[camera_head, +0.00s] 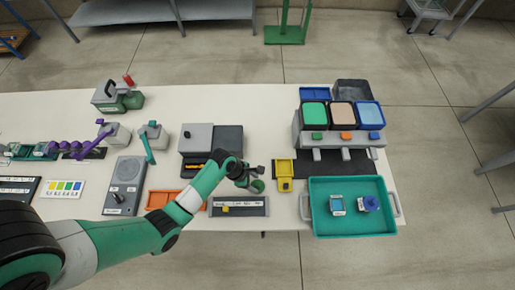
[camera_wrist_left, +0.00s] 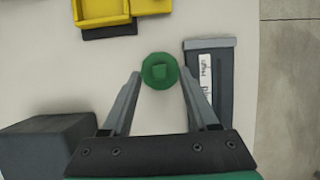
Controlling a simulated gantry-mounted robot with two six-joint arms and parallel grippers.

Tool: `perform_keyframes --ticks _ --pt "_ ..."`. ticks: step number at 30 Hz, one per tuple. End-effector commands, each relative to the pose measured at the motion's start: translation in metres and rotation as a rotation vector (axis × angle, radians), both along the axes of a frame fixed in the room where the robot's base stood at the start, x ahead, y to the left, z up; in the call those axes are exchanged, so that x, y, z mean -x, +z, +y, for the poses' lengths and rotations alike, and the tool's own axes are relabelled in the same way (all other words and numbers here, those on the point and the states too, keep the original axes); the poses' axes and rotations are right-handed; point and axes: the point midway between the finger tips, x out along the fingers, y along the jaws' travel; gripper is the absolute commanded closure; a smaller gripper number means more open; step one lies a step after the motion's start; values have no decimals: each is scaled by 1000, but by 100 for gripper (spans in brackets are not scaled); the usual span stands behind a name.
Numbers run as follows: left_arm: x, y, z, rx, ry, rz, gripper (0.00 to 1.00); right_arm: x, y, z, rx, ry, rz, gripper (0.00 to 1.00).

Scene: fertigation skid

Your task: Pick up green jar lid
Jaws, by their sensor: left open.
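In the head view the lid (camera_head: 257,186) is a small green disc beside my left gripper (camera_head: 250,181). In the left wrist view my left gripper (camera_wrist_left: 160,80) is open, with one finger on each side of the lid. Whether the fingers touch it cannot be told. My right gripper is not in view.
A grey tray with a label (camera_head: 239,213) lies close to the lid, and a yellow bin (camera_head: 284,184) is on its other side. A dark grey block (camera_wrist_left: 45,145) sits near the left finger.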

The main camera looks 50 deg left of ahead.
Motion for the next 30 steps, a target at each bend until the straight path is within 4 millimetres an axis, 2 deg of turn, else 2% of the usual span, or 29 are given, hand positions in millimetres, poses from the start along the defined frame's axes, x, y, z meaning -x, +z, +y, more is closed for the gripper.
perform_keyframes --ticks 1,3,10,20,30 --pt "-3 -10 -2 -1 -2 0 40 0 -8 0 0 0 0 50" --pt "-5 -14 -4 -1 -2 0 40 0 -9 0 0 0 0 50" --pt "-5 -14 -4 0 -1 -2 40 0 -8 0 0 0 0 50" --pt "-5 -14 -4 0 -1 -2 99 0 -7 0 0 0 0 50" --pt "-5 -14 -4 0 -1 -2 100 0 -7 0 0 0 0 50"
